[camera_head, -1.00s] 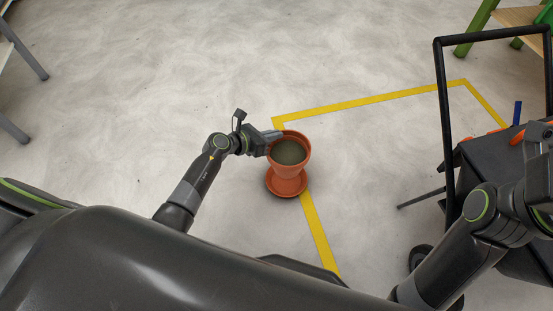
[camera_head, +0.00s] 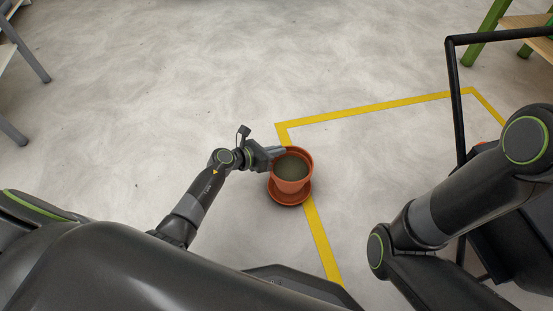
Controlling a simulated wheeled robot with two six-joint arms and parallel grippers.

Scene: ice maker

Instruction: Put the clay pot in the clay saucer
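The clay pot (camera_head: 292,186) is orange-brown and filled with dark soil, and it is upright near the middle of the camera_head view. The clay saucer (camera_head: 290,200) is directly below it on the floor, partly hidden by the pot. The pot's base is inside the saucer's outline; I cannot tell whether it touches the saucer. My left gripper (camera_head: 276,154) is at the pot's left rim, its fingers closed over the pot's wall. My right arm comes in at the right, but its gripper is out of view.
A yellow floor line (camera_head: 322,241) runs by the saucer and turns right behind it. A dark cart with a black handle frame (camera_head: 455,105) stands at the right. A green-legged table (camera_head: 484,32) is at the top right.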

